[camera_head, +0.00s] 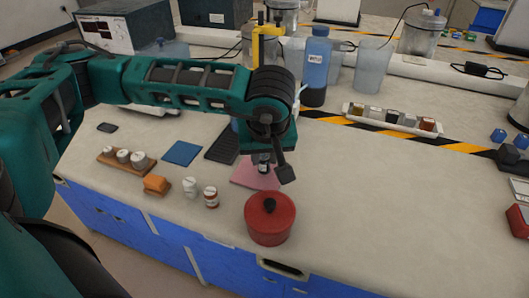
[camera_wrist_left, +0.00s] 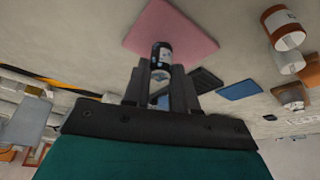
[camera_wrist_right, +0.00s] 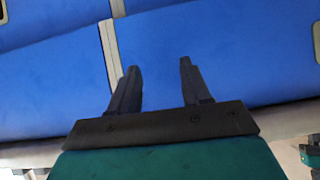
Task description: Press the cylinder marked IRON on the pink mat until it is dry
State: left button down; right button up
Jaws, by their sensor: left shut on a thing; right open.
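My left gripper (camera_head: 268,154) is shut on a small dark cylinder with a pale band (camera_head: 263,166), above the pink mat (camera_head: 243,174). In the left wrist view the cylinder (camera_wrist_left: 161,54) sits between the fingertips (camera_wrist_left: 162,73), its end over the near part of the mat (camera_wrist_left: 180,25). I cannot read its marking, nor tell whether it touches the mat. My arm hides part of the mat in the head view. My right gripper (camera_wrist_right: 159,68) is open and empty, facing blue cabinet fronts.
A red lidded pot (camera_head: 270,222) stands just in front of the mat. A white jar (camera_head: 190,188), a red-labelled jar (camera_head: 211,197), an orange block (camera_head: 156,185), a blue pad (camera_head: 182,153) and a wooden weight holder (camera_head: 112,164) lie left. The counter to the right is mostly clear.

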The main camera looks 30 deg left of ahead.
pick_arm(q)
jog(key=shift+f+b, duration=0.55)
jog(key=shift+b, duration=0.15)
dwell(0.5)
jog(key=shift+s+f+b, duration=0.1)
jog(key=shift+f+b, duration=0.1)
jog(key=shift+b, duration=0.1)
dwell(1.2)
jog(key=shift+d+r, duration=0.1)
jog(key=shift+r, duration=0.05)
jog(key=shift+d+r+p, duration=0.2)
jog(key=shift+r+p, duration=0.1)
jog(key=shift+r, duration=0.35)
jog(key=shift+f+b, duration=0.65)
jog(key=shift+b, duration=0.1)
dwell(0.5)
jog(key=shift+f, duration=0.1)
dwell(0.9)
jog(key=shift+f+b, duration=0.1)
jog(key=shift+b, duration=0.2)
dwell(0.5)
